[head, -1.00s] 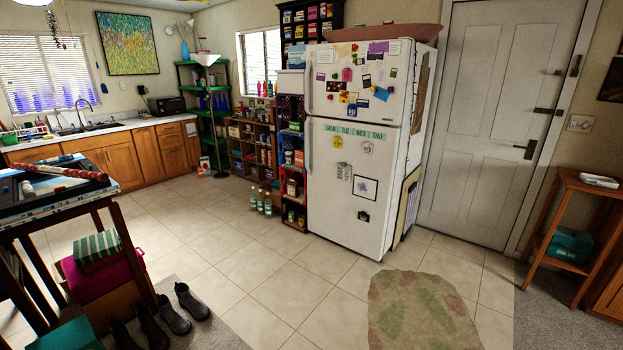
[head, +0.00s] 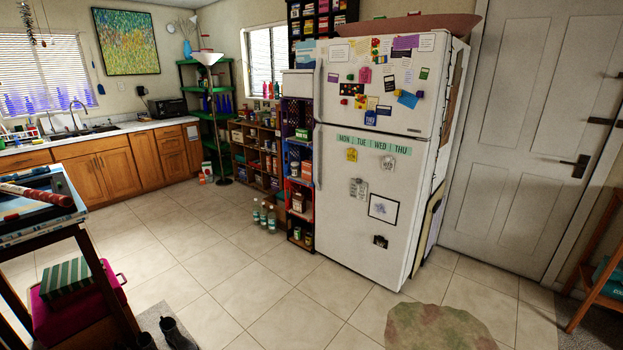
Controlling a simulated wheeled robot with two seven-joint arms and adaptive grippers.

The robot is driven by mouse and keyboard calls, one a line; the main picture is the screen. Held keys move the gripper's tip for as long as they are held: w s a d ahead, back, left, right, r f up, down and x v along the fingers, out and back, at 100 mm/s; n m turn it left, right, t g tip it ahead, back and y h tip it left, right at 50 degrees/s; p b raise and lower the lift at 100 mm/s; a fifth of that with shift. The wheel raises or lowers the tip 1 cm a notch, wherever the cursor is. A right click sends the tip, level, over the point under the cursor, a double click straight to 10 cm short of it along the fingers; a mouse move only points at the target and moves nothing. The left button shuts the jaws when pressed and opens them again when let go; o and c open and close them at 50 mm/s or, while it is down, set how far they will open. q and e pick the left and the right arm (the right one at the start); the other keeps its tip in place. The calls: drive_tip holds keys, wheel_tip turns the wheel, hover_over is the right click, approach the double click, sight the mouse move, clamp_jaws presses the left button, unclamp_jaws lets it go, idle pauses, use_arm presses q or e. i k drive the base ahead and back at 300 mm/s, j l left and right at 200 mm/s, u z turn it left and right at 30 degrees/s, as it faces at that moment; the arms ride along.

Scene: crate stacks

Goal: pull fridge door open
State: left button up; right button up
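The white fridge (head: 345,235) stands right of the middle in the head view, against the back wall. Its upper freezer door (head: 345,105) and its larger lower door (head: 340,210) are both shut. Magnets, papers and a day-of-week strip cover the doors. The handles run along the left edge of the doors: the upper handle (head: 317,90) and the lower handle (head: 317,157). Neither of my grippers shows in the head view.
Crate shelves (head: 298,170) stand close against the fridge's left side, with several bottles (head: 264,215) on the floor before them. A table (head: 75,235) is at the near left. Tiled floor before the fridge is clear, with a rug (head: 438,328) lying there.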

sight(347, 226)
drive_tip(key=i+u, duration=0.1)
drive_tip(key=i, duration=0.95)
drive_tip(key=i+j+z, duration=0.15)
drive_tip(key=i, duration=0.9)
drive_tip(key=i+z, duration=0.2)
drive_tip(key=i, duration=0.2)
drive_tip(key=i+j+z, duration=0.2)
drive_tip(key=i, duration=0.2)
drive_tip(key=i+j+z, duration=0.2)
drive_tip(key=i, duration=0.2)
drive_tip(key=i+l, duration=0.05)
drive_tip(key=l, duration=0.05)
